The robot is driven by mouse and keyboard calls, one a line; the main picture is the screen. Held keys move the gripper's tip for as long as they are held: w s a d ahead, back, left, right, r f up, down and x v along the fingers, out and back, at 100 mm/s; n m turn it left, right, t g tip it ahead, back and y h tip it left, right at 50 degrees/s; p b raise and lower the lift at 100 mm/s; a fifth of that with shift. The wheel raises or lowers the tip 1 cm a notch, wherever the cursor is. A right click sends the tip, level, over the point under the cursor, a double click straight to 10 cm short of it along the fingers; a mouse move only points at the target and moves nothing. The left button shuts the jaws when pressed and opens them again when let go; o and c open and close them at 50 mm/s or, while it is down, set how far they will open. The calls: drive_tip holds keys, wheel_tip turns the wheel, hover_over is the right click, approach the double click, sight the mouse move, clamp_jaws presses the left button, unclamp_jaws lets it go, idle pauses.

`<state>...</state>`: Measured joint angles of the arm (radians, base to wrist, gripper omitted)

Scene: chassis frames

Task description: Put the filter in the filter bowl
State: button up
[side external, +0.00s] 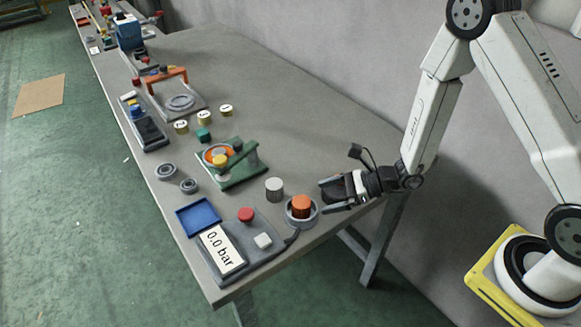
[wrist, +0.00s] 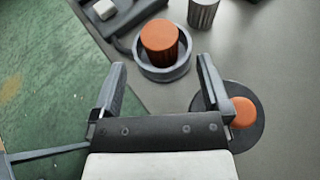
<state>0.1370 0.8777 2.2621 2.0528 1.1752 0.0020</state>
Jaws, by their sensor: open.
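An orange ribbed cylinder (side external: 301,206), which looks like a filter, stands upright in a round grey bowl (side external: 289,218) near the table's right end. In the wrist view the orange cylinder (wrist: 160,37) sits inside the bowl's rim (wrist: 163,74), just ahead of my fingertips. A light grey ribbed cylinder (side external: 274,188), also filter-like, stands upright on the table beside the bowl; its lower part shows in the wrist view (wrist: 203,12). My gripper (side external: 323,196) is open and empty, to the right of the bowl. In the wrist view its fingers (wrist: 160,64) are wide apart.
A dark disc with an orange top (wrist: 242,112) lies beside my right finger. A gauge unit reading 0.0 bar (side external: 222,249), with red and white buttons, and a blue tray (side external: 198,217) stand left of the bowl. A green fixture (side external: 231,165) is farther back. Bare table lies behind my gripper.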

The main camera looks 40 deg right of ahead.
drive_tip(key=v, duration=0.6)
idle(0.7)
drive_tip(key=s+a+r+n+g+h, duration=0.1)
drive_tip(key=s+r+n+g+h, duration=0.25)
drive_tip(key=s+n+g, duration=0.85)
drive_tip(key=w+d+r+n+t+h, duration=0.4)
drive_tip(key=w+d+n+t+h, duration=0.1)
drive_tip(key=n, duration=0.8)
drive_tip(key=shift+d+r+t+h, duration=0.3)
drive_tip(key=shift+d+t+h, duration=0.1)
drive_tip(key=shift+t+h, duration=0.65)
